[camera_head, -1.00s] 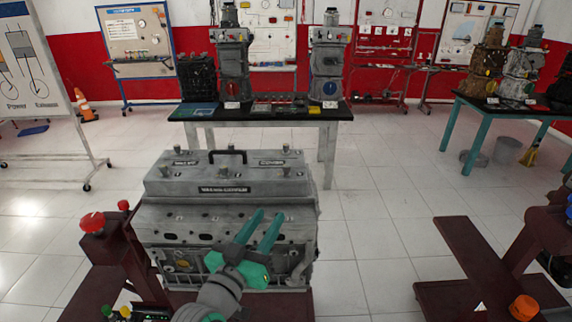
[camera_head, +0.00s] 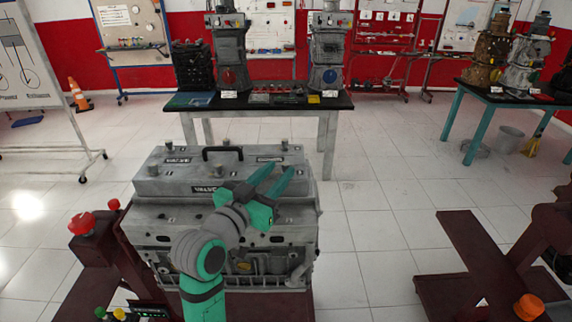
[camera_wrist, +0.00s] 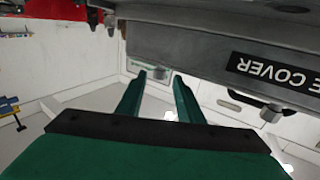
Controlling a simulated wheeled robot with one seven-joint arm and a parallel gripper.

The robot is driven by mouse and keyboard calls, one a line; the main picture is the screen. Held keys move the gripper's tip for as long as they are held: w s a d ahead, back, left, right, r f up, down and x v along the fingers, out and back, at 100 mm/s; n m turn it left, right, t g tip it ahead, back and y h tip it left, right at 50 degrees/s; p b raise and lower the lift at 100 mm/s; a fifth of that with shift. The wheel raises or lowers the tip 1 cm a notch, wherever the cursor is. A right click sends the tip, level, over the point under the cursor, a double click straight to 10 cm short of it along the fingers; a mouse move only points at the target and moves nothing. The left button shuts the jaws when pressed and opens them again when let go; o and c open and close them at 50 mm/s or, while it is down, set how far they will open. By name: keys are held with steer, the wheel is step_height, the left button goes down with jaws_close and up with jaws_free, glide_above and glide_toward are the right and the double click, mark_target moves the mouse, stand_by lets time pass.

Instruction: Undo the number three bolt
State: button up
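A grey engine block (camera_head: 160,228) carries a grey valve cover (camera_head: 150,188) with a black handle (camera_head: 222,149) and several upright bolts, such as one at the left front (camera_head: 152,171), one at the left rear (camera_head: 185,145) and one at the right rear (camera_head: 284,145). I cannot tell which is number three. My gripper (camera_head: 280,168) is open and empty, its teal fingers pointing up and right in front of the cover's right part, which it partly hides. In the wrist view the gripper (camera_wrist: 160,76) is apart from the upside-down cover (camera_wrist: 190,50) and a bolt (camera_wrist: 271,112).
A red knob (camera_head: 81,224) on a maroon stand is at the left. A second maroon stand (camera_head: 470,245) is at the right. A black-topped table (camera_head: 330,101) with engine models stands behind. The floor between is clear.

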mark_target(284, 167)
steer(key=shift+x, duration=2.25)
steer(key=shift+d, duration=0.1)
jaws_close()
